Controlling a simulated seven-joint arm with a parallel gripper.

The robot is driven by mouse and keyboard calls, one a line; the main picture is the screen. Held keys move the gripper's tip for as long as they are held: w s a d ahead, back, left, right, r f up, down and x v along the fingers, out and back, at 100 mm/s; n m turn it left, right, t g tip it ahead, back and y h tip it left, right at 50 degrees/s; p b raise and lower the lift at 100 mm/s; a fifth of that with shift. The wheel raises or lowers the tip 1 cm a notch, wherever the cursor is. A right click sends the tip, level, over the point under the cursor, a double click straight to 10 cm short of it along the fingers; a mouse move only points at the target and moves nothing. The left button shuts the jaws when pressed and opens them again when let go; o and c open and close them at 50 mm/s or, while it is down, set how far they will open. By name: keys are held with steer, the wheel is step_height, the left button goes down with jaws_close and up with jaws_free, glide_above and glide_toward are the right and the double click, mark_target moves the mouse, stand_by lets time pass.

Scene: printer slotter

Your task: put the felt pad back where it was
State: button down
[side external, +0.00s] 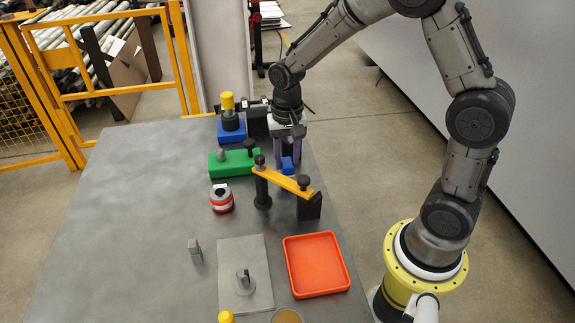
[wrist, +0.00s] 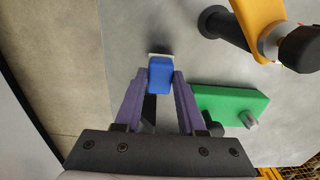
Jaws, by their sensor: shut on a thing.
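My gripper (side external: 287,165) points down at the far right of the table. Its purple fingers are shut on a small blue block (side external: 288,164). In the wrist view, the blue block (wrist: 160,76) sits between the fingertips (wrist: 160,82), with a pale strip along its far end. I cannot tell for sure whether the block or the strip is the felt pad. A tan round face (side external: 287,317) shows at the bottom edge of the side view, partly cut off; its material is unclear.
A green block (side external: 236,165) with knobs lies left of my gripper. A yellow-orange bar (side external: 283,180) on dark posts stands in front of it. A blue base (side external: 231,132) with a yellow-capped post is behind. A red tray (side external: 316,265) stands nearer. The table's left side is clear.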

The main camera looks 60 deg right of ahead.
mark_target(288, 163)
steer(key=shift+s+f, duration=0.1)
steer(key=shift+f, duration=1)
steer(key=shift+f, duration=0.2)
steer(key=c, duration=0.5)
jaws_free()
steer(key=shift+r, duration=0.15)
step_height(288, 163, up, 12)
steer(key=s+a+r+n+t, duration=0.1)
steer(key=s+r+n+t, duration=0.1)
steer(key=s, duration=0.8)
steer(key=s+a+r+n+t, duration=0.1)
steer(key=s+r+n+t, duration=0.2)
steer(key=s+n, duration=0.4)
steer(key=s+r, duration=0.1)
steer(key=s, duration=0.2)
steer(key=shift+a+t, duration=0.2)
steer(key=shift+t, duration=0.1)
